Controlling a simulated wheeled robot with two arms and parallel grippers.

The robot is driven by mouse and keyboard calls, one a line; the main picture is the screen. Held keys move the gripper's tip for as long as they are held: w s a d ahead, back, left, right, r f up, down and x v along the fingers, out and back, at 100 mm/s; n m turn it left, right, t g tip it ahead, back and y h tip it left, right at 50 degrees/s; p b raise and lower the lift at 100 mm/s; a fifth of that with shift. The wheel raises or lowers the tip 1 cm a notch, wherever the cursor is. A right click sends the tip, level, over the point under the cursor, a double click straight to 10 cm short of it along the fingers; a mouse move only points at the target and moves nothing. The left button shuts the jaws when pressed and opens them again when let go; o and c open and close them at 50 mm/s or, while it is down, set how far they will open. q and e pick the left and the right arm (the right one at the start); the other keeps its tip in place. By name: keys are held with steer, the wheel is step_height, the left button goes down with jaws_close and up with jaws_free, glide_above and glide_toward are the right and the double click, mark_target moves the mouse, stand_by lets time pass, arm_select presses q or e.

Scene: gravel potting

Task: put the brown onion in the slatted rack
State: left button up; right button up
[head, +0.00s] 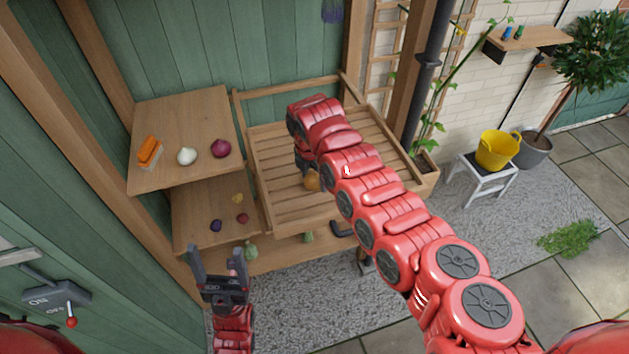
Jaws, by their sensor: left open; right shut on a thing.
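The brown onion (312,181) shows just below the end of my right arm, over the slats of the wooden slatted rack (275,150). My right gripper (308,172) is shut on the onion; its fingers are partly hidden by my own arm. I cannot tell whether the onion touches the slats. The rack is otherwise empty where I can see it, but my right arm covers much of its right half. My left gripper (218,268) is open and empty, in front of the lower shelf, pointing away from me.
Left of the rack, an upper shelf (180,112) holds an orange object (149,151), a white onion (187,156) and a red onion (221,149). A lower shelf (190,205) holds several small vegetables. A lever box (55,298) is at left. A yellow bucket (496,150) stands on a stool at right.

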steer(key=shift+f, duration=0.3)
steer(key=shift+d+r, duration=0.1)
steer(key=o, duration=1.4)
steer(key=shift+f, duration=0.2)
steer(key=shift+r, duration=0.1)
